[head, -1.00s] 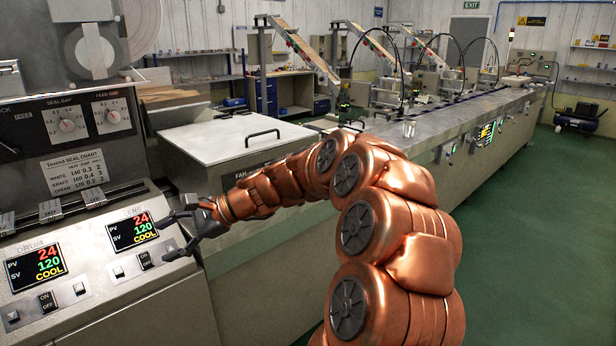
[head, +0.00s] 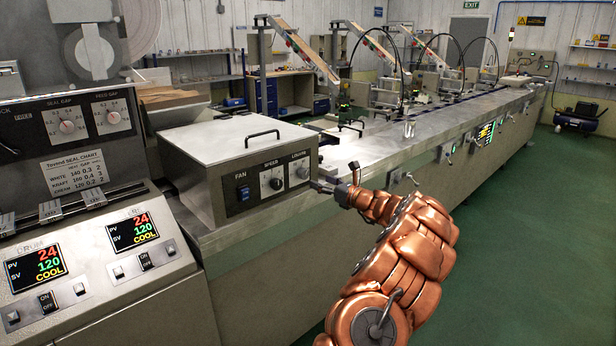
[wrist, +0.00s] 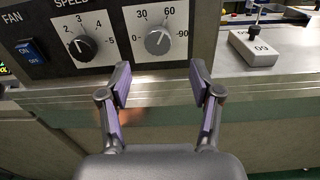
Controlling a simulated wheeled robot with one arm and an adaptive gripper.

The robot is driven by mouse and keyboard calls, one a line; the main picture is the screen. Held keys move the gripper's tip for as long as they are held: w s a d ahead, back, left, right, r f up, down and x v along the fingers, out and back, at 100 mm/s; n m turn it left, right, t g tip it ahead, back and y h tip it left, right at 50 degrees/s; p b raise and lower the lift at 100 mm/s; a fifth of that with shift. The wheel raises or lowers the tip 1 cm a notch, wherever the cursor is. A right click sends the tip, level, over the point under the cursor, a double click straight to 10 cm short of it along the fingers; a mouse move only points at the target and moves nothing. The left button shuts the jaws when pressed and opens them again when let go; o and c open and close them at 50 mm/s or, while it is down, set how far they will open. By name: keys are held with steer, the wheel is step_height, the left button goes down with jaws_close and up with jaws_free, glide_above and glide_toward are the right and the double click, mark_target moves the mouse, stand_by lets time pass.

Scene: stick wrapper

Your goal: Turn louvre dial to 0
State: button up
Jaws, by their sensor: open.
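The louvre dial (head: 303,172) is a grey round knob at the right end of the fan box's front panel. In the wrist view the dial (wrist: 157,41) has a scale marked 0, 30, 60 and 90, and its white pointer line aims up and right, near the 60 mark. My gripper (wrist: 162,80) is open, with purple-lined fingers spread below and to either side of the dial, not closed on it. In the head view my gripper (head: 325,186) is at the panel's right end, close to the dial.
The black speed dial (wrist: 82,47) is left of the louvre dial, with the blue fan switch (wrist: 31,50) farther left. The metal ledge (wrist: 60,95) runs below the panel.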

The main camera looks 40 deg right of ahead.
mark_target(306, 175)
steer(key=shift+w+a+r+p, duration=0.1)
steer(key=shift+w+p, duration=0.75)
steer(key=shift+w, duration=2.75)
steer(key=c, duration=1.1)
steer(key=shift+c, duration=0.2)
